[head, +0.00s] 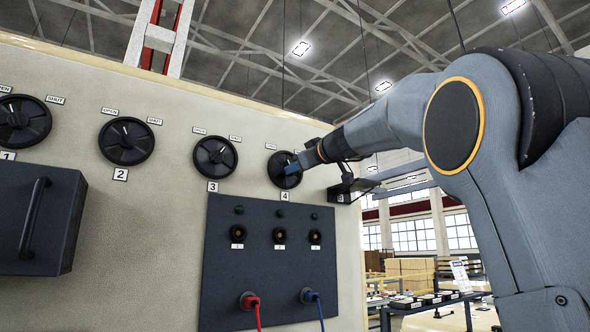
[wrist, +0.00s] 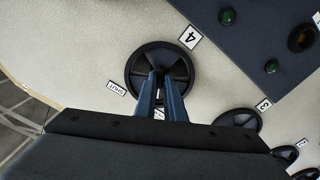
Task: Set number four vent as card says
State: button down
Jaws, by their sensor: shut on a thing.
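The number four vent (head: 280,181) is a round black dial on the cream panel, at the right end of a row of dials. Its number plate "4" (head: 284,196) is below it, and an OPEN label (head: 270,146) is at its upper left. My gripper (head: 290,168) is at the dial's face. In the wrist view, the blue fingers (wrist: 160,80) are shut on the middle bar of the vent dial (wrist: 138,62). A SHUT label (wrist: 117,88) is beside it there. The fingers hide the dial's pointer. I cannot make out a card.
Vent dials three (head: 214,157), two (head: 126,141) and one (head: 24,121) run to the left. Below are a dark socket plate (head: 225,270) with red and blue cables and a dark box with a handle (head: 50,215). Right of the panel is an open hall.

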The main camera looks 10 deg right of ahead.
jog(key=m+b, duration=0.1)
jog(key=m, duration=0.2)
jog(key=m+b, duration=0.1)
jog(key=m, duration=0.3)
jog(key=m+b, duration=0.1)
jog(key=m, duration=0.3)
jog(key=shift+s+a, duration=0.1)
jog(key=shift+a, duration=0.15)
jog(key=shift+m, duration=0.4)
jog(key=c, duration=1.8)
grip_release()
jog(key=shift+c, duration=0.2)
jog(key=shift+b, duration=0.3)
